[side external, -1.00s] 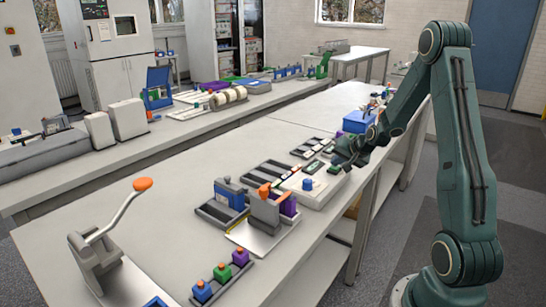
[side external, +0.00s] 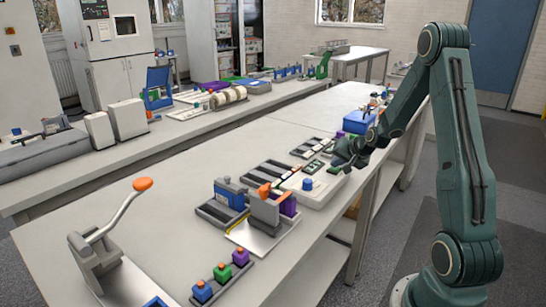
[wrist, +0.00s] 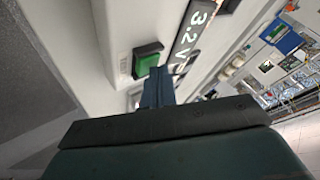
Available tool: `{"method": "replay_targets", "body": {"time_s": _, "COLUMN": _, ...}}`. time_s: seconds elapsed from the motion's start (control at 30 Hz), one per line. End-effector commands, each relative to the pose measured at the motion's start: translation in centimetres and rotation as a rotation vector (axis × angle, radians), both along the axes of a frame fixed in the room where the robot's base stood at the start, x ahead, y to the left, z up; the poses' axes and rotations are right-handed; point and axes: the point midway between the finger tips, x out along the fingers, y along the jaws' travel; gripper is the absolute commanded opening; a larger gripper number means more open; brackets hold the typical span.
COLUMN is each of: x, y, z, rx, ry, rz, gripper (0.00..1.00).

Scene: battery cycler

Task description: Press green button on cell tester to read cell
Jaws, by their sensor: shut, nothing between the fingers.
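The cell tester (side external: 322,194) is a low white box near the right edge of the bench, with a blue knob on top. In the wrist view its green button (wrist: 147,63) is a square in a dark frame on the white housing. A dark display (wrist: 196,34) beside it reads "3.2 V" in white. My gripper (wrist: 157,84) is shut and empty, its fingertips close beside the green button in the picture. I cannot tell if they touch it. In the side view my gripper (side external: 341,158) is low over the tester's far right end and partly hides it.
A blue bin (side external: 358,122) stands behind my gripper. Dark cell trays (side external: 268,174) lie left of the tester. An orange-handled fixture (side external: 262,208) stands nearer the camera, and a lever press (side external: 98,257) is at the front left. The bench centre (side external: 215,150) is clear.

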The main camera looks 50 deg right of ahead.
Motion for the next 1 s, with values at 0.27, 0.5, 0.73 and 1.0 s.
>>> {"method": "replay_targets", "body": {"time_s": 0.27, "x": 0.0, "y": 0.0, "z": 0.9, "rx": 0.000, "ry": 0.000, "rz": 0.000, "gripper": 0.00}}
{"method": "replay_targets", "body": {"time_s": 0.5, "x": 0.0, "y": 0.0, "z": 1.7, "rx": -0.001, "ry": 0.000, "rz": 0.001, "gripper": 0.00}}
{"method": "replay_targets", "body": {"time_s": 0.73, "x": 0.0, "y": 0.0, "z": 1.8, "rx": 0.000, "ry": 0.000, "rz": 0.000, "gripper": 0.00}}
{"method": "replay_targets", "body": {"time_s": 1.0, "x": 0.0, "y": 0.0, "z": 2.1, "rx": -0.001, "ry": 0.000, "rz": 0.000, "gripper": 0.00}}
